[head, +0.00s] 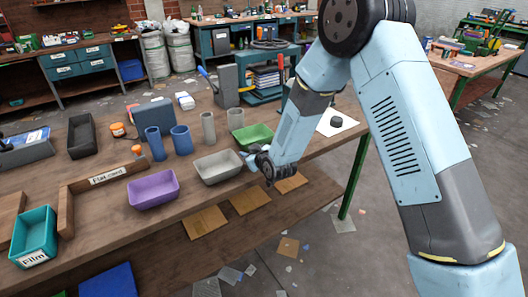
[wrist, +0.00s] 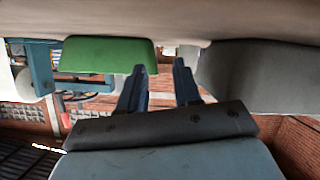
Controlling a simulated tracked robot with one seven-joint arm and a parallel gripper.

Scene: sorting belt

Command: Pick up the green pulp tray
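The green pulp tray (head: 254,134) stands on the wooden bench near its front edge, behind my gripper in the head view. Its side shows at the upper left of the wrist view (wrist: 105,55). My gripper (head: 249,158) is low over the bench edge, between the green tray and a grey pulp tray (head: 217,163). In the wrist view its two fingers (wrist: 159,66) are apart with nothing between them. The left finger is close beside the green tray's corner; I cannot tell whether they touch. The grey tray fills the right (wrist: 250,75).
A purple tray (head: 153,190) and a teal bin (head: 34,238) labelled Film stand further left. Blue tubes (head: 181,142) and grey tubes (head: 208,129) stand behind the grey tray. White paper with a dark round object (head: 336,122) lies at right.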

